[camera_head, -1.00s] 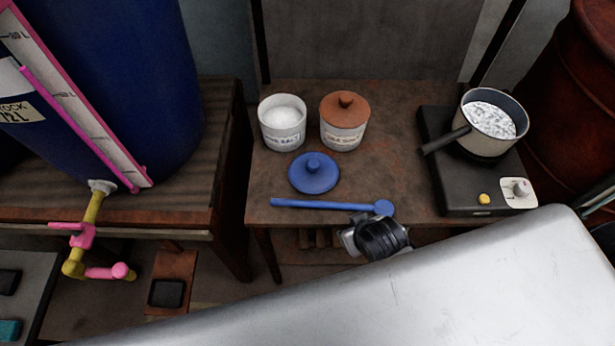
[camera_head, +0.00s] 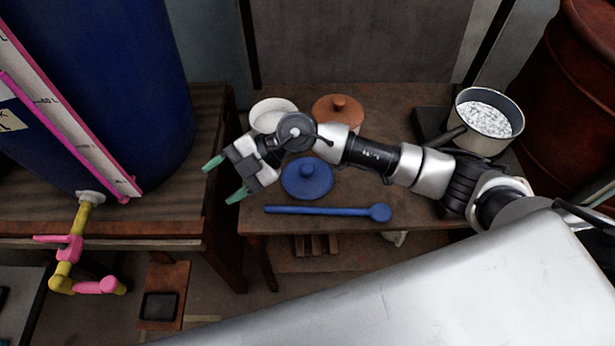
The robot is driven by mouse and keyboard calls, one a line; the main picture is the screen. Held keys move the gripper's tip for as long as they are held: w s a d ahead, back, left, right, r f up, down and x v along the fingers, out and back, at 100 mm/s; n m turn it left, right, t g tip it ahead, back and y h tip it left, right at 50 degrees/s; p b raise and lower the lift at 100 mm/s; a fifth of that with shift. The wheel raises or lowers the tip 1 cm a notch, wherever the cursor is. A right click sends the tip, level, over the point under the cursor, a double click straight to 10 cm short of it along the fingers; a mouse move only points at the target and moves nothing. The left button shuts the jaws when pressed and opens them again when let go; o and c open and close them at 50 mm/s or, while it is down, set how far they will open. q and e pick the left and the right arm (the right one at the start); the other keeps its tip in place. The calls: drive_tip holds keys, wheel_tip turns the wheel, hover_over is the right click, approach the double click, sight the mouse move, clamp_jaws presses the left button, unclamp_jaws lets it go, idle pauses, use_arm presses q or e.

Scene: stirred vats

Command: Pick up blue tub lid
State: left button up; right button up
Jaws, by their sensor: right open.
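The blue tub lid (camera_head: 308,180), a round disc with a knob, lies on the small wooden table, partly covered at its upper edge by my right arm. A white tub (camera_head: 272,108) stands behind it, its lower part hidden by my arm. My right gripper (camera_head: 225,179) has green-tipped fingers spread apart, with nothing between them. In the picture it is left of the blue lid, pointing left, over the gap by the table's left edge. My left gripper is not in view.
A blue spoon (camera_head: 318,210) lies in front of the lid. A tub with a brown lid (camera_head: 337,108) stands behind. A pot (camera_head: 487,120) sits on a hot plate at right. A big blue vat (camera_head: 95,90) with a pink-handled tap (camera_head: 68,248) stands at left.

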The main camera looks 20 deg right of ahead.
drive_tip(key=w+d+f+h, duration=0.3)
drive_tip(key=d+f+h, duration=0.2)
drive_tip(key=d+h, duration=0.3)
drive_tip(key=m+h, duration=0.2)
drive_tip(key=h, duration=0.2)
hover_over(307, 169)
drive_tip(key=shift+s+a+r+t, duration=0.15)
drive_tip(key=shift+r+t, duration=0.1)
drive_tip(key=shift+t, duration=0.15)
drive_tip(key=shift+h, duration=0.4)
drive_tip(key=f, duration=0.4)
drive_tip(key=shift+d+f, duration=0.15)
drive_tip(key=shift+d, duration=0.2)
drive_tip(key=shift+w+a+f, duration=0.1)
drive_tip(key=shift+w+f, duration=0.05)
drive_tip(key=shift+f, duration=1.45)
drive_tip(key=shift+w+a+f, duration=0.1)
drive_tip(key=shift+f, duration=1.5)
drive_tip(key=c, duration=1)
